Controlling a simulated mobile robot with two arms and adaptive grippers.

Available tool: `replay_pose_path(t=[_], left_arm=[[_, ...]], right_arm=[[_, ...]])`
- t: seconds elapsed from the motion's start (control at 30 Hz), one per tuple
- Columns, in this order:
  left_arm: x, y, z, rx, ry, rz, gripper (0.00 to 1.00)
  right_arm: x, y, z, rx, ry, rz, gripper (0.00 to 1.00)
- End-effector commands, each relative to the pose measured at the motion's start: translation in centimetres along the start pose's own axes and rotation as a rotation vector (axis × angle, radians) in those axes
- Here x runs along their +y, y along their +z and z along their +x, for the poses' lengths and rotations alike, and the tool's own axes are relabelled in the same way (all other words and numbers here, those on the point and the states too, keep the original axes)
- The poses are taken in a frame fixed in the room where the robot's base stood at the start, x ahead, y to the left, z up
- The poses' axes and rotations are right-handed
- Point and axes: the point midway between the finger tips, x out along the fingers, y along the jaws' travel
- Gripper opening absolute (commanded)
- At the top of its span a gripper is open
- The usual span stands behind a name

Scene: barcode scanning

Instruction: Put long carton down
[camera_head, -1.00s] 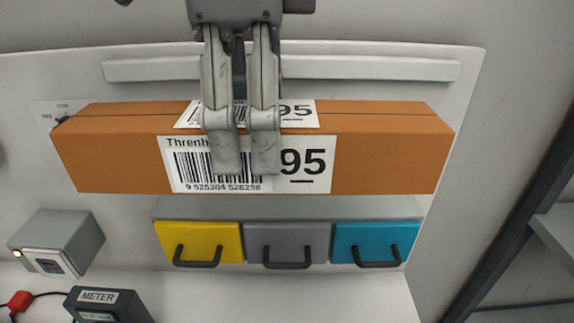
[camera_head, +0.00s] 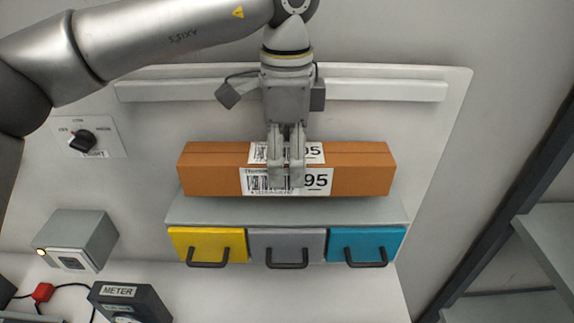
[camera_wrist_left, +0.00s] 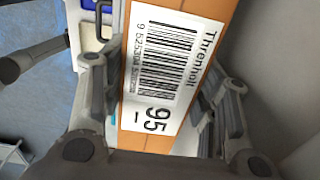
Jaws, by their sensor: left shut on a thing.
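The long carton (camera_head: 360,180) is an orange-brown box with a white barcode label marked 95. It lies lengthwise, left to right, at or just above the top of the grey drawer unit (camera_head: 190,212); whether it touches cannot be told. My left gripper (camera_head: 287,182) comes down from above and is shut on the carton near its middle, over the label. In the left wrist view the carton (camera_wrist_left: 150,140) runs between the two fingers, its label facing the camera. My right gripper is not in view.
The unit's front has yellow (camera_head: 207,244), grey (camera_head: 287,246) and blue (camera_head: 366,244) drawers, all shut. A grey box (camera_head: 75,240) and a METER device (camera_head: 130,300) stand at left. A rotary switch (camera_head: 82,140) is behind. A shelf (camera_head: 545,240) is at right.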

Motion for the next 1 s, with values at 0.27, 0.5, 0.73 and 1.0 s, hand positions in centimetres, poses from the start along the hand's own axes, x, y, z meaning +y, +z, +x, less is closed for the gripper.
replay_pose_path(t=[0.27,0.5,0.73,1.0], left_arm=[[-0.4,-0.1,2.5,0.001,-0.001,0.000,0.00],[-0.5,-0.1,3.4,0.002,-0.004,0.000,0.00],[-0.5,-0.1,3.6,0.002,-0.003,0.000,0.00],[-0.4,-0.1,3.7,-0.001,0.000,0.000,0.64]], right_arm=[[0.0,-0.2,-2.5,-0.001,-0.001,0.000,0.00],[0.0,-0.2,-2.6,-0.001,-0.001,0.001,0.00],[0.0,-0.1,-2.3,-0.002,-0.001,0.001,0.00],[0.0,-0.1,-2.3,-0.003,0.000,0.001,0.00]])
